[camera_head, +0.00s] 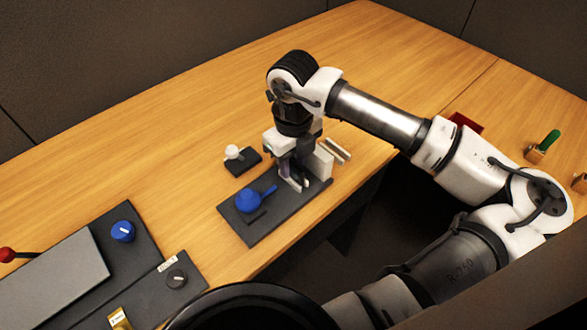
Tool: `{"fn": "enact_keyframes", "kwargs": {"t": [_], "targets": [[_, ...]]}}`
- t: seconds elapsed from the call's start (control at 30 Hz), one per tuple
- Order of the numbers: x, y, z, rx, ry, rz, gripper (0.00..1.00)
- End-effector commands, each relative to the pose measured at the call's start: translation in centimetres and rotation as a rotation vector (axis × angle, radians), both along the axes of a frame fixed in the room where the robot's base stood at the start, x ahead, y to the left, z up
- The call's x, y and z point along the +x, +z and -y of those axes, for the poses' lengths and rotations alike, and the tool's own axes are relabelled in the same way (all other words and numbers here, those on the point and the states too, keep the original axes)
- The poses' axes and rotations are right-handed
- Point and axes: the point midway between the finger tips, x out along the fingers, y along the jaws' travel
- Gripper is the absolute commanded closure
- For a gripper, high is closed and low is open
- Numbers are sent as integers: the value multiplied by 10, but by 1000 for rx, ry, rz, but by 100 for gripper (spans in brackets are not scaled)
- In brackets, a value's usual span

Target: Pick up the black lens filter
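I cannot make out a black lens filter for certain; it may be hidden behind my gripper or blend into the dark panel. My gripper (293,185) points down over the right part of a dark panel (272,226) near the table's front edge. Its fingers are small and partly hidden, so I cannot tell whether they are open or what is between them. A small dark bar (257,215) lies just in front of the blue ball.
A black block with a white knob (233,152) stands behind the panel. A pale upright block (324,164) is close right of my gripper. Left are a blue dial (122,231), a dark knob (176,278) and a grey plate (55,285). The back of the wooden table is clear.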

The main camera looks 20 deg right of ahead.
Motion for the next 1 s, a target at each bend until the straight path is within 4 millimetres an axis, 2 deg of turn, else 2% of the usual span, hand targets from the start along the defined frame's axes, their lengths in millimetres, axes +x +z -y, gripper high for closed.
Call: {"fn": "enact_keyframes", "kwargs": {"t": [0.07,0.3,0.77,0.87,1.0], "targets": [[0,0,0,0,0,0,69],[0,0,0,0,0,0,100],[0,5,0,-1,0,0,100],[1,14,1,-3,-1,1,100],[1,37,1,-4,-1,3,100]]}}
